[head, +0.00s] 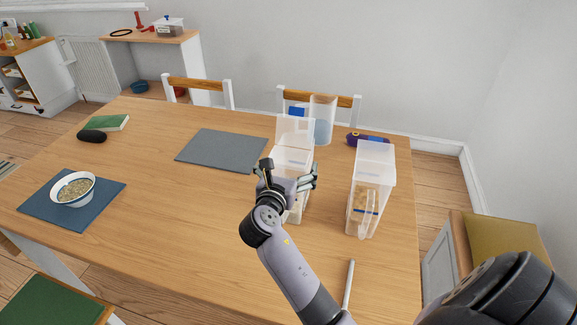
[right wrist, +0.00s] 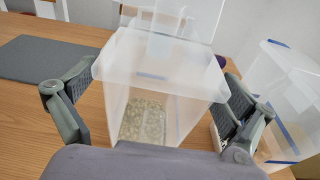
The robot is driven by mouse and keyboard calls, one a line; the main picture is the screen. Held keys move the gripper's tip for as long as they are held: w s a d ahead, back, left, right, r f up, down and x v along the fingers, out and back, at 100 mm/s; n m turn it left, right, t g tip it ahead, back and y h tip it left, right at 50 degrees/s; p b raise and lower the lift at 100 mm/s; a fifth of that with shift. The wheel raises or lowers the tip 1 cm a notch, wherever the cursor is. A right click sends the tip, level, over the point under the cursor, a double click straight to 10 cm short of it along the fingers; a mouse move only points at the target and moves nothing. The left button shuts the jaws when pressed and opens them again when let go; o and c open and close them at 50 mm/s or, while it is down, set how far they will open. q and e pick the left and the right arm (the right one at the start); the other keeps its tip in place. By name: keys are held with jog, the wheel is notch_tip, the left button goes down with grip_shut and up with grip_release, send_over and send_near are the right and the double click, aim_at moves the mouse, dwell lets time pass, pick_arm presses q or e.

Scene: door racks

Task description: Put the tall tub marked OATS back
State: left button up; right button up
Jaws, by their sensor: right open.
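A clear tub (head: 292,157) with its lid raised stands on the table; no marking can be read on it. My right gripper (head: 290,174) is at this tub, open, with one finger on each side. In the right wrist view the tub (right wrist: 165,75) stands between the spread fingers (right wrist: 150,105), with pale flakes at its bottom. A second clear tub (head: 370,185) stands to the right, with tan contents and a blue stripe. It also shows at the right of the wrist view (right wrist: 278,100). My left gripper is out of view.
A tall clear container (head: 322,118) and a purple item (head: 367,139) stand behind the tubs. A grey mat (head: 222,148) lies to the left. A bowl of flakes (head: 73,188) sits on a blue mat (head: 110,193). The table's middle (head: 180,200) is clear.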

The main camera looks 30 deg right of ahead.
jog(key=shift+r, duration=0.2)
jog(key=p+v, duration=0.5)
jog(key=v, duration=0.7)
jog(key=shift+s, duration=0.1)
